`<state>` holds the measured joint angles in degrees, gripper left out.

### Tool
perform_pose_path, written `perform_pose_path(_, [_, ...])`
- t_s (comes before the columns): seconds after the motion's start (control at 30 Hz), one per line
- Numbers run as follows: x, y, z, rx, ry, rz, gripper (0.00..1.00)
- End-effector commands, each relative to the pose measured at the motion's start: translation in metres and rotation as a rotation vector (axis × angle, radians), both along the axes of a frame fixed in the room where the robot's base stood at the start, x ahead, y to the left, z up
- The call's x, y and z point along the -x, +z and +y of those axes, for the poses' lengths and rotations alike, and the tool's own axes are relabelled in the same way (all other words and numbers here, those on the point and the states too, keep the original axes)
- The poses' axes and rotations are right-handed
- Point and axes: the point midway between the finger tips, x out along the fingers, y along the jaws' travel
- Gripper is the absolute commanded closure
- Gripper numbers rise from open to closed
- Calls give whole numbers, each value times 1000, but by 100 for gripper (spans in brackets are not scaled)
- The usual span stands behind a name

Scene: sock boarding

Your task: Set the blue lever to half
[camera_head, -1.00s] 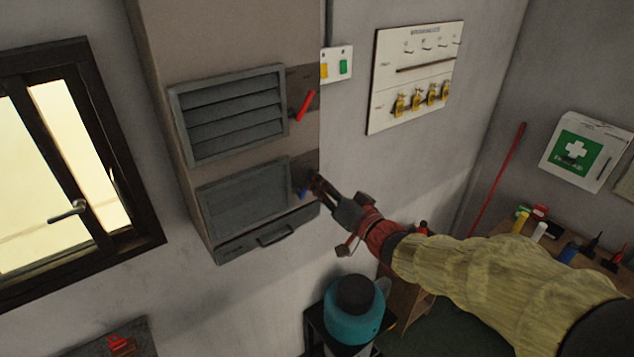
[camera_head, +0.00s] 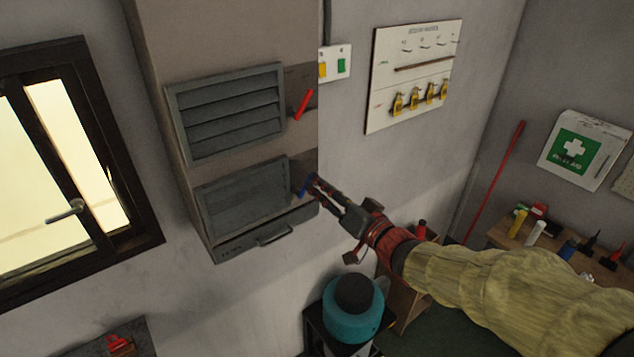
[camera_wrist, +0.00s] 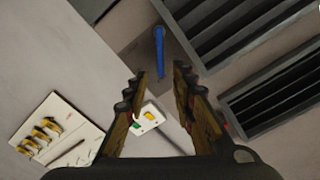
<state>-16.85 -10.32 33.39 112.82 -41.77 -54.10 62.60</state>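The blue lever (camera_head: 304,186) is on the side strip of the wall cabinet, right of the lower louvre panel (camera_head: 245,200). In the head view it slants up to the right. In the wrist view the blue lever (camera_wrist: 159,48) appears between the lines of my two fingers. My gripper (camera_head: 317,184) is close to the lever, at its right in the head view. In the wrist view my gripper (camera_wrist: 160,72) is open, with a gap between the fingers. Whether a finger touches the lever cannot be told.
A red lever (camera_head: 304,104) sits above, beside the upper louvre panel (camera_head: 228,112). A switch plate (camera_head: 335,63) and a white key board (camera_head: 415,77) hang to the right. A drawer handle (camera_head: 275,236) is below. A teal container (camera_head: 352,312) stands underneath.

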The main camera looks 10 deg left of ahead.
Motion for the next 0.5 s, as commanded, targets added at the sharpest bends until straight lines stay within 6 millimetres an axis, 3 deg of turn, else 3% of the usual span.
perform_pose_path(0.23, [33, 1, -41, 0, -4, -1, 74])
perform_pose_path(0.5, [55, 0, -67, 0, -3, 0, 74])
